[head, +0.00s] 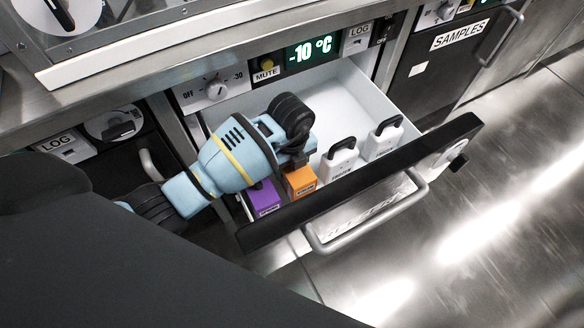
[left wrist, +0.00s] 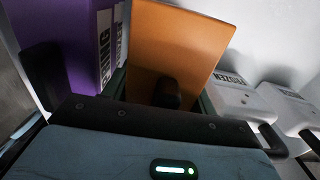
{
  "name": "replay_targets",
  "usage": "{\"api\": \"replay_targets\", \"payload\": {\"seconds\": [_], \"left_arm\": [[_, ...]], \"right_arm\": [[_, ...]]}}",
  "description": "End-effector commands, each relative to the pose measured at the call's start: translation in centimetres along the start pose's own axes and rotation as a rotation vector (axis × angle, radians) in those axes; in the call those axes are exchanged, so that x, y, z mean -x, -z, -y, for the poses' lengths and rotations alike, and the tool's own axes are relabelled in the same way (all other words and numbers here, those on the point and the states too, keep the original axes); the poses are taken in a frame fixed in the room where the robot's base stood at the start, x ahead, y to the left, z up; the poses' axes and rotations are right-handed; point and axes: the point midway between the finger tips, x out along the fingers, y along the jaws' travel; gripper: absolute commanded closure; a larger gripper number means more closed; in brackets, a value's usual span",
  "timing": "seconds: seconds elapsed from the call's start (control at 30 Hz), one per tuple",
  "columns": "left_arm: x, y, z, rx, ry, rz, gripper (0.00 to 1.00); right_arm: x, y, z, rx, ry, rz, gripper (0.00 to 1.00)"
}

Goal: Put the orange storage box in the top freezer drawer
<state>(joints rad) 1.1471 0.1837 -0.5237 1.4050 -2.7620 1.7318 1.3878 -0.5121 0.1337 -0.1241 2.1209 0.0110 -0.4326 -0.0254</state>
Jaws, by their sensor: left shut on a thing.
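The orange storage box (head: 300,181) is inside the open top freezer drawer (head: 347,186), between a purple box (head: 264,198) and white boxes. My left gripper (head: 294,158) reaches down over the drawer and is shut on the orange box at its top. The orange box fills the middle of the left wrist view (left wrist: 182,45), with the purple box (left wrist: 75,45) close on its left. The underside of the orange box is hidden, so I cannot tell whether it rests on the drawer floor. My right gripper is not in view.
Two white boxes (head: 338,160) (head: 382,138) with dark handles stand right of the orange box. The drawer front has a metal handle (head: 365,215). A -10 °C display (head: 309,50) and a dial (head: 216,89) sit above. The drawer's back right is clear.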

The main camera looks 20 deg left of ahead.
Motion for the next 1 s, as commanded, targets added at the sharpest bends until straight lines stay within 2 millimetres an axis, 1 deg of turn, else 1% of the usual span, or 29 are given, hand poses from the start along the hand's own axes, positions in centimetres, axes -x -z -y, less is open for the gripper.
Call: {"api": "replay_targets", "payload": {"seconds": [0.03, 0.1, 0.33, 0.5, 0.53, 0.67, 0.7, 1.0], "left_arm": [[-0.95, 0.07, 0.05, 0.0, 0.0, -0.002, 0.75], [-1.36, 0.05, 0.07, -0.001, 0.001, -0.002, 0.75], [-1.19, -0.02, 0.1, -0.001, 0.003, 0.0, 0.75], [-1.58, -0.03, 0.08, -0.001, 0.002, 0.001, 0.75], [-1.62, -0.01, 0.05, -0.001, 0.001, 0.0, 0.4], [-1.59, 0.0, 0.05, -0.001, 0.002, 0.0, 0.23], [-1.59, -0.01, 0.05, -0.001, 0.001, 0.0, 0.21], [-1.38, 0.01, 0.05, -0.001, 0.002, 0.0, 0.21]], "right_arm": [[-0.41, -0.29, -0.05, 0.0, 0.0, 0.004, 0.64], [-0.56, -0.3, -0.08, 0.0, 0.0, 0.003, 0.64], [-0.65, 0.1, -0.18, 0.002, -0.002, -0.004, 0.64], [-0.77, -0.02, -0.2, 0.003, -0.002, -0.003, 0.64], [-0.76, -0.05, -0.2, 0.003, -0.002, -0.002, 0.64], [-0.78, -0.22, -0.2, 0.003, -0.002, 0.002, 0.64], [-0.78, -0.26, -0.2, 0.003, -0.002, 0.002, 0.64], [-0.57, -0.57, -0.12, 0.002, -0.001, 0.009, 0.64]]}}
